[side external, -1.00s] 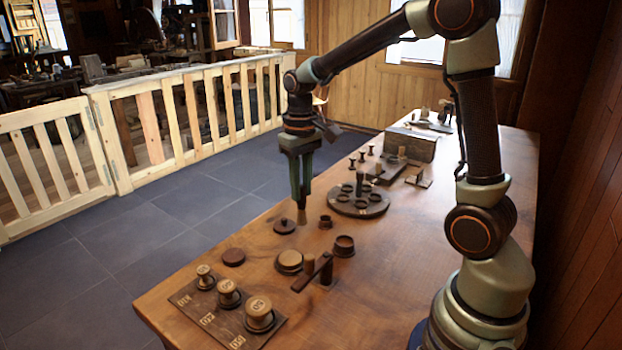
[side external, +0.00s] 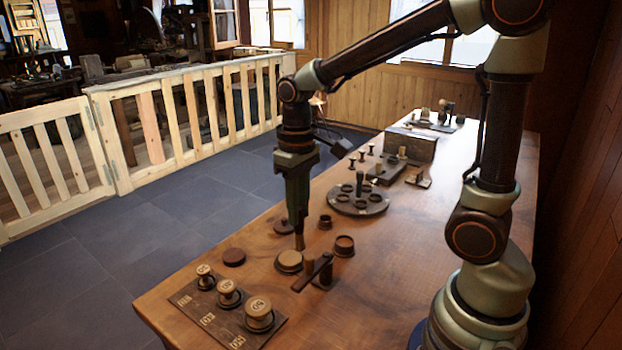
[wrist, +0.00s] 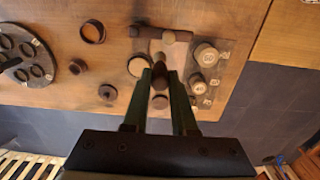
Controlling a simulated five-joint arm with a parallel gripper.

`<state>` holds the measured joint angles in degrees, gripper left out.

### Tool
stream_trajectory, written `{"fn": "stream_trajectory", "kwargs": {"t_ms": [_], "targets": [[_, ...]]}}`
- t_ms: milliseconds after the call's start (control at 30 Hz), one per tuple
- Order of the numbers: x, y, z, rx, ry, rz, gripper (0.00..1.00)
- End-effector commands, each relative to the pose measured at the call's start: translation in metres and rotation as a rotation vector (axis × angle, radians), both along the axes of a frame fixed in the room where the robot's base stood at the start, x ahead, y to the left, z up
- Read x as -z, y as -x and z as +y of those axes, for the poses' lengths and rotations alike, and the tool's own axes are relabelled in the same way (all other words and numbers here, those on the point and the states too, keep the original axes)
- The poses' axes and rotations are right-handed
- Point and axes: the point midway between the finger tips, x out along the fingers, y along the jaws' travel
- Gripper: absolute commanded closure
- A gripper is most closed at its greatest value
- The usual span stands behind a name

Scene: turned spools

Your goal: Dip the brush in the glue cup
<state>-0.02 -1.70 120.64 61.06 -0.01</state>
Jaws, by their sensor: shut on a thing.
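My gripper (side external: 297,222) points straight down over the near half of the table and is shut on a slim brown piece, apparently the brush (side external: 299,241). Its lower end shows just beyond the fingertips, beside the pale-topped round pot (side external: 289,261); whether they touch I cannot tell. In the wrist view the brush's dark round end (wrist: 160,70) sits between the fingers, and the pale-topped pot (wrist: 138,65) lies just left of it. A dark open cup (side external: 344,245), perhaps the glue cup, stands to the right, apart from the gripper. The bristles are not clear.
A dark knobbed lid (side external: 284,227) and a dark disc (side external: 234,257) lie nearby. A dark bar on a post (side external: 313,272) stands close in front. Several spools stand on a marked board (side external: 227,318). A round holed stand (side external: 358,203) is farther back. The right tabletop is clear.

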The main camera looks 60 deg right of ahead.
Motion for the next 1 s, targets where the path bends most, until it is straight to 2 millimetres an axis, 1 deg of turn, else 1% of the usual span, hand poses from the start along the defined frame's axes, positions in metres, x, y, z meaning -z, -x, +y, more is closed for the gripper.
{"fn": "stream_trajectory", "kwargs": {"t_ms": [167, 267, 367, 467, 500, 600, 700, 833, 1000], "targets": [[0.0, -0.001, -0.004, 0.002, 0.0, 0.0, 1.0], [0.002, -0.002, -0.016, 0.006, 0.0, 0.001, 1.0], [0.005, -0.004, -0.04, 0.011, 0.0, 0.002, 1.0], [0.009, -0.004, -0.073, 0.014, 0.0, 0.002, 1.0], [0.011, -0.003, -0.087, 0.014, -0.001, 0.002, 1.0], [0.015, 0.001, -0.117, 0.012, -0.001, 0.002, 1.0], [0.018, 0.006, -0.141, 0.008, -0.001, 0.002, 1.0], [0.021, 0.011, -0.16, 0.004, 0.0, 0.001, 1.0], [0.026, 0.013, -0.166, 0.0, -0.001, 0.002, 1.0]]}}
